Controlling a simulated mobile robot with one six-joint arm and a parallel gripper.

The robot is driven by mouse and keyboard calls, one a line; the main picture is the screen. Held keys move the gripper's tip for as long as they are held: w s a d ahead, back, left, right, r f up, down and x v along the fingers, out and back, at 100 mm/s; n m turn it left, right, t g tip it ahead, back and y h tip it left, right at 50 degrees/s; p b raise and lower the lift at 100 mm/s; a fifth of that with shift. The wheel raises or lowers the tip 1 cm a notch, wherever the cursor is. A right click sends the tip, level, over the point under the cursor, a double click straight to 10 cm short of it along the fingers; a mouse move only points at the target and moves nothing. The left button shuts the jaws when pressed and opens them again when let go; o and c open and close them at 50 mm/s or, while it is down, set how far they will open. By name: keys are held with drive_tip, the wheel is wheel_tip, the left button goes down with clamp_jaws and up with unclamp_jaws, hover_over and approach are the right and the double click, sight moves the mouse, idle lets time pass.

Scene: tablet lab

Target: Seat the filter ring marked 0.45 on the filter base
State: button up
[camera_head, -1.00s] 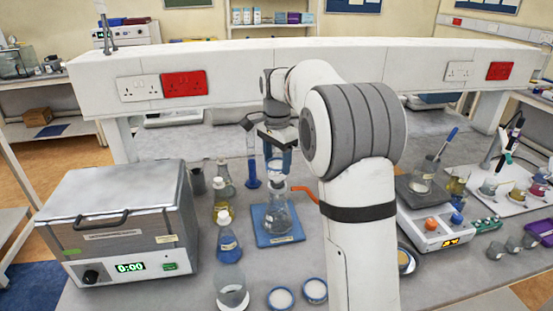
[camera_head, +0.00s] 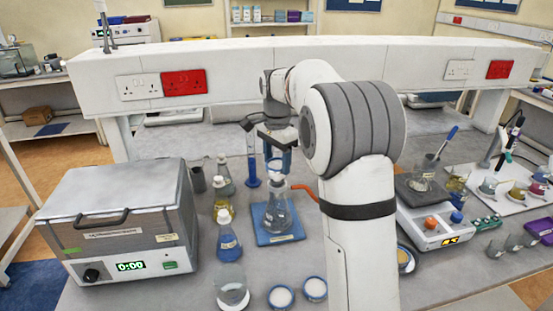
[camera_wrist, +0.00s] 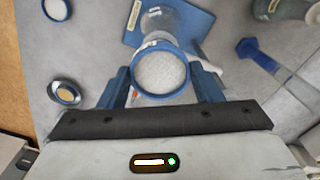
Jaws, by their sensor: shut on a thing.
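A clear flask (camera_head: 278,212) stands upright on a blue mat (camera_head: 262,236), with a pale filter base (camera_head: 275,177) at its top. My gripper (camera_head: 277,165) is over the flask's top, fingers pointing down. In the wrist view my gripper (camera_wrist: 163,86) is shut on a round filter ring (camera_wrist: 160,94) with a blue rim and a white speckled face. The ring overlaps the flask top in that view, so I cannot tell whether it touches the base. No 0.45 mark is legible.
Two blue-rimmed white dishes (camera_head: 281,297) (camera_head: 314,289) lie at the front. Bottles with blue and yellow liquid (camera_head: 229,243) (camera_head: 223,208) stand left of the mat, and a blue cylinder (camera_head: 252,170) stands behind. A red hose (camera_head: 305,190) reaches right from the flask. A steel bath (camera_head: 120,215) is at left.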

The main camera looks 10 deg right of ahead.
drive_tip(key=shift+f, duration=0.1)
idle(0.3)
drive_tip(key=o, duration=1)
wheel_tip(320, 180, up, 8)
drive_tip(key=shift+f, duration=0.25)
drive_tip(key=shift+r, duration=0.15)
drive_tip(key=shift+s, duration=0.1)
drive_tip(key=s+f+n+t, duration=0.1)
drive_tip(key=s+f+n, duration=0.2)
drive_tip(key=s, duration=0.7)
drive_tip(key=s+f+n+t, duration=0.1)
drive_tip(key=s+f+n, duration=0.2)
drive_tip(key=s, duration=0.8)
drive_tip(key=s+f+n+t, duration=0.1)
drive_tip(key=s+f+n, duration=0.3)
drive_tip(key=s, duration=0.6)
drive_tip(key=shift+s+d+n, duration=0.15)
drive_tip(key=shift+s+n, duration=0.25)
drive_tip(key=shift+n, duration=0.8)
